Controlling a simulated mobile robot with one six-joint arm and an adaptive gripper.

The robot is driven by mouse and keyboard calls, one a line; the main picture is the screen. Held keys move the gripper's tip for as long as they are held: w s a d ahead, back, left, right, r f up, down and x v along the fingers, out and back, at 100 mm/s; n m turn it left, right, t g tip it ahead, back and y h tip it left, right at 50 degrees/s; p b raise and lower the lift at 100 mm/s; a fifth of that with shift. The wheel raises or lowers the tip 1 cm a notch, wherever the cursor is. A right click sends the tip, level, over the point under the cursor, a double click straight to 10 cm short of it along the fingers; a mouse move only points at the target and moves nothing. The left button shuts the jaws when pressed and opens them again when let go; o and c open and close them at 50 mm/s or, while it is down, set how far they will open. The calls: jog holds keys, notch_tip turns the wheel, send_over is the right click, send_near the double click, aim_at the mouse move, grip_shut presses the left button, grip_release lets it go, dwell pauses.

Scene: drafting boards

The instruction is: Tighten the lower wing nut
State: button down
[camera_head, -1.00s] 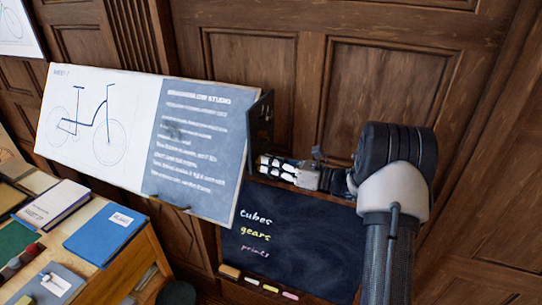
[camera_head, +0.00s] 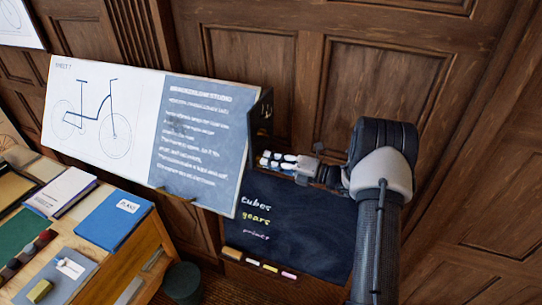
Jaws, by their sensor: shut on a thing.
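The drafting board (camera_head: 95,125) leans by the panelled wall, with a bicycle drawing on its white left half and writing on its blue-grey right half. A dark bracket (camera_head: 262,112) stands at its right edge. My gripper (camera_head: 268,160) reaches in from the right, its fingers against the lower part of this bracket. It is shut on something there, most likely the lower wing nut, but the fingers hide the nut. No other wing nut can be made out clearly at this size.
A chalkboard (camera_head: 300,225) with chalk words and a ledge of chalk pieces is right below my gripper. A wooden desk (camera_head: 150,245) with books, including a blue one (camera_head: 115,218), stands at lower left. A dark bin (camera_head: 182,282) is on the floor beside it.

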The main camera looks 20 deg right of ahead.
jog(key=shift+m+p, duration=0.75)
jog(key=shift+m, duration=1.15)
jog(key=shift+f, duration=0.1)
jog(key=c, duration=1.8)
grip_release()
jog(key=v, duration=1.2)
